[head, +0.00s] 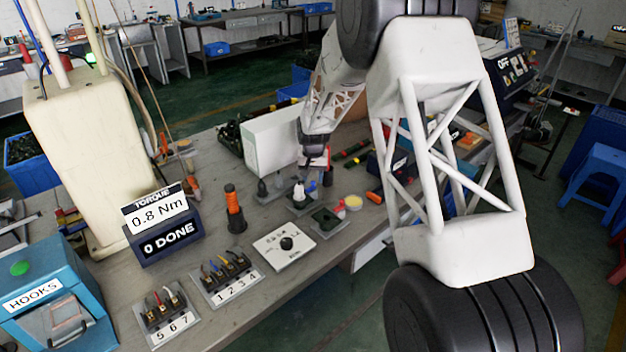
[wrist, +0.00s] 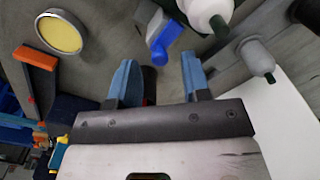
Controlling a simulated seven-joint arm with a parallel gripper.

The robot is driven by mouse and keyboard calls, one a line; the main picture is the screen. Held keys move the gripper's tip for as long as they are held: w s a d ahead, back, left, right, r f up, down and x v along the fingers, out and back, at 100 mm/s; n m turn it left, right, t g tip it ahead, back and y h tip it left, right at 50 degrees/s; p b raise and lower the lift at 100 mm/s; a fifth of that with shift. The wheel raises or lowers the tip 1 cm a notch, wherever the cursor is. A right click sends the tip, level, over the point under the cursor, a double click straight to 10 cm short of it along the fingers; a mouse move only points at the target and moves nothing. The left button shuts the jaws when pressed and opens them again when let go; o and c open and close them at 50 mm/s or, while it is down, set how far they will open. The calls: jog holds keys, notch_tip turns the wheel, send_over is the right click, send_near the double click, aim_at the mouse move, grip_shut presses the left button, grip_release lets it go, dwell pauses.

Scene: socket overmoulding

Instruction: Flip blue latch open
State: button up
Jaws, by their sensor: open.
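The blue latch (wrist: 163,44) shows in the wrist view as a small bright blue piece beside a white, dark-tipped part (wrist: 207,12). In the head view the latch (head: 311,186) is a tiny blue spot on a small fixture (head: 301,205) on the bench. My gripper (wrist: 157,76) is open, with its two blue-grey fingers apart and nothing seen held between them. The latch lies just beyond the fingertips in the wrist view, apart from them. In the head view my gripper (head: 317,166) is above and close to the fixture, and its fingertips are hard to make out.
A grey dark-tipped part (wrist: 257,57) stands close to the right finger. A round yellow-topped tin (wrist: 62,33) and an orange-handled thing (wrist: 36,58) lie left. A white box (head: 272,138) stands behind. The numbered racks (head: 225,275) and white knob plate (head: 284,247) are nearer the front.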

jog(key=shift+f, duration=0.65)
grip_shut()
